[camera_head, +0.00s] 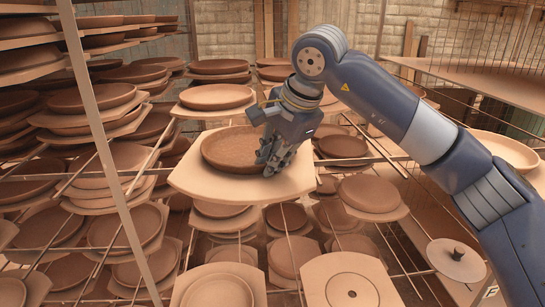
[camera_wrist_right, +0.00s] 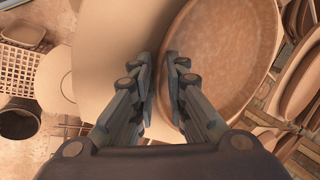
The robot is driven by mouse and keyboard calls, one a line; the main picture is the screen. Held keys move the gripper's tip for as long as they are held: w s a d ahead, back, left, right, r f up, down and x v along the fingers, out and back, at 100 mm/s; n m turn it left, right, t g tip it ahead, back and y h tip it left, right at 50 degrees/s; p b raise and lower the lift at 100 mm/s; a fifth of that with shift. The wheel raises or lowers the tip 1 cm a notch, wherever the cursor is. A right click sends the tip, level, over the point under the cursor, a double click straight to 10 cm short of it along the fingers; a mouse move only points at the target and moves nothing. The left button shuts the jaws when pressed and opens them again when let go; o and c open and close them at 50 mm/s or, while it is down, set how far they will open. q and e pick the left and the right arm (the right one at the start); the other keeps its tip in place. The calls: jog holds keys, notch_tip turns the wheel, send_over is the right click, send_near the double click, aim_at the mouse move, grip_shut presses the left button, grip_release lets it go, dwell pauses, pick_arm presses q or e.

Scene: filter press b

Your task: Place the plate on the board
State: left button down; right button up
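A round brown clay plate (camera_head: 228,146) lies over a pale, cut-cornered board (camera_head: 206,183) in the middle of the head view. Its outline falls within the board; I cannot tell whether it rests fully. My right gripper (camera_head: 268,170) points down at the plate's right rim. In the right wrist view, the plate (camera_wrist_right: 235,55) is on the right and the bare board (camera_wrist_right: 112,45) on the left. The right finger overlaps the plate's edge. My left gripper is out of view.
Racks with stacked plates on boards (camera_head: 110,157) fill the left side, behind a slanted metal post (camera_head: 104,150). More plates on boards (camera_head: 370,192) sit on thin rods around and below. A pale round disc with a knob (camera_head: 455,258) is at lower right.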

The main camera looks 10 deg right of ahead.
jog(key=shift+r, duration=0.1)
jog(key=shift+s+d+r, duration=0.1)
jog(key=shift+r, duration=0.15)
jog(key=b+v, duration=0.2)
jog(key=v, duration=0.9)
jog(key=shift+b, duration=0.35)
jog(key=shift+r, duration=0.1)
